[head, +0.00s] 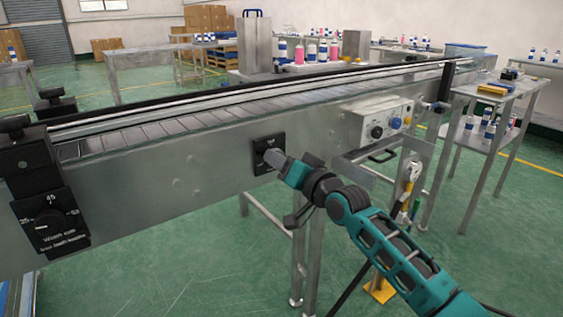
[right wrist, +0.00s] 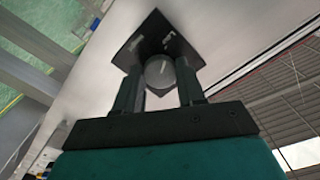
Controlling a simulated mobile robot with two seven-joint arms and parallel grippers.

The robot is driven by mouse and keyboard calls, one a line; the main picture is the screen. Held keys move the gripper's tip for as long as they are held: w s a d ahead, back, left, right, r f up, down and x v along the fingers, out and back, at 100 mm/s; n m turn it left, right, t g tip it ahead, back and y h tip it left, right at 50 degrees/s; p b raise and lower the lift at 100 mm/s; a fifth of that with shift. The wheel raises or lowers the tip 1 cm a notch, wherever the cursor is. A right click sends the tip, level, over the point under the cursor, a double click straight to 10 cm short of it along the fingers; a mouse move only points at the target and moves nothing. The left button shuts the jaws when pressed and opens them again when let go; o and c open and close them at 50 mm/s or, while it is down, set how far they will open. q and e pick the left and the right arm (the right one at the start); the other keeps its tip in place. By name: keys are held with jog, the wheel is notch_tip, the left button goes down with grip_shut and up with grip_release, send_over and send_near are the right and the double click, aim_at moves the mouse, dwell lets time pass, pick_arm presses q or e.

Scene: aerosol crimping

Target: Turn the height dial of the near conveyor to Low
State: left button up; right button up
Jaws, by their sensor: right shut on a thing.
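The near conveyor (head: 200,158) runs across the head view, with a grey metal side panel. Its height dial is a round grey knob (right wrist: 160,70) on a black square plate (head: 262,145). In the head view my right gripper (head: 275,160) reaches the plate from the lower right and hides most of the dial. In the right wrist view the two fingers (right wrist: 159,88) stand on either side of the knob, shut on it. A pale pointer line shows on the knob, and small light marks on the plate are too small to read. My left gripper is not in view.
A control box (head: 375,122) with black and blue knobs is right of the plate. A steel table (head: 495,92) stands at the right. Green floor lies open in front of the conveyor.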

dwell(0.4)
jog(key=o, duration=1.1)
jog(key=shift+c, duration=0.2)
jog(key=shift+s+d, duration=0.1)
pick_arm(q)
jog(key=p, duration=0.1)
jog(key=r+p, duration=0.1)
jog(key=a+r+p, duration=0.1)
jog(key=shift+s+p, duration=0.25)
jog(key=shift+p, duration=0.05)
pick_arm(e)
jog(key=v, duration=1.2)
jog(key=shift+s+d, duration=0.15)
jog(key=shift+s, duration=0.15)
jog(key=shift+f, duration=0.1)
